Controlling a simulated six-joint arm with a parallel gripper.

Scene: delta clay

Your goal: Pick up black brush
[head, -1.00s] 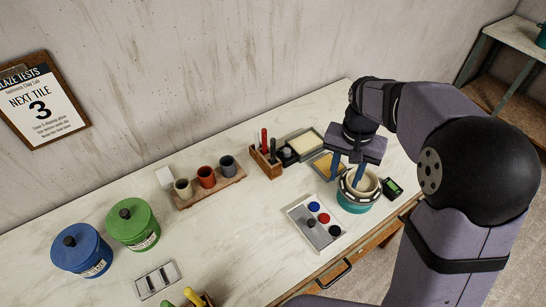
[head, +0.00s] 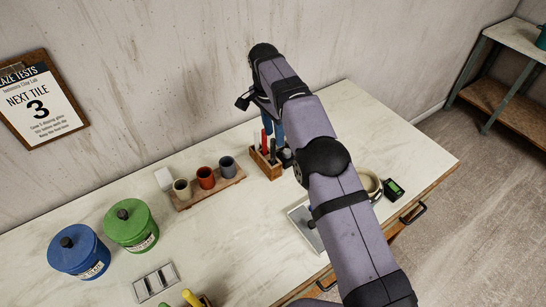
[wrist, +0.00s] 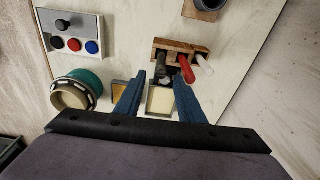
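The wooden brush holder (head: 267,167) stands on the table near the wall. In the wrist view, the black brush (wrist: 163,66) appears between or just beyond my fingertips, left of the red handle. My gripper (wrist: 160,76) is open, its two blue fingers apart on either side of the black brush's line. Contact cannot be told. In the head view, my arm partly hides the gripper.
A board with several cups (head: 206,180) stands left of the holder. A teal pot (wrist: 75,92) and a palette with coloured knobs (wrist: 72,32) are nearer the table front, partly hidden by my arm in the head view. Green (head: 131,226) and blue (head: 80,252) canisters stand at left.

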